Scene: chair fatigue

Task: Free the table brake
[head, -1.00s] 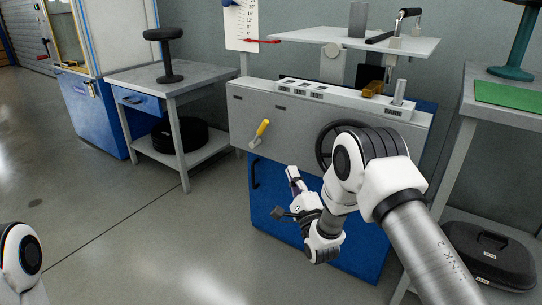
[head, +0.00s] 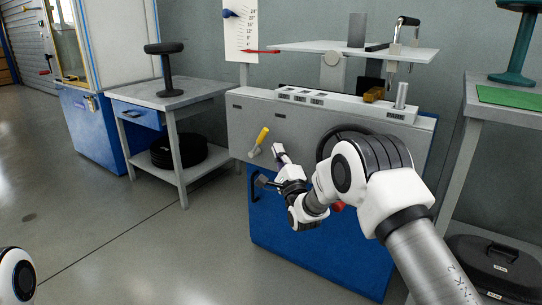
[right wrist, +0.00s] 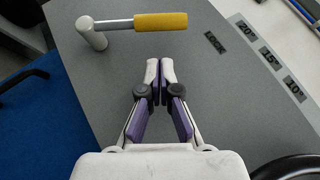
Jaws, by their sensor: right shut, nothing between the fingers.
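The table brake is most likely the lever with a yellow grip (head: 262,136) on the grey front panel of the blue-based machine. It slants up to the right from its pivot. In the right wrist view the yellow grip (right wrist: 160,22) lies across the top, on a pale rod from a round post (right wrist: 92,38). My right gripper (head: 279,150) is just right of and below the lever. Its two fingers (right wrist: 160,64) are shut and empty, pointing at the grip with a gap between. My left gripper is out of view; only part of my left arm shows at lower left.
A black handwheel (head: 335,137) is on the panel to the right. A red knob (head: 338,206) shows below it, partly behind my arm. A white table plate (head: 340,50) stands above the machine. A side table (head: 180,95) stands left; a bench with a green mat (head: 510,96) stands right.

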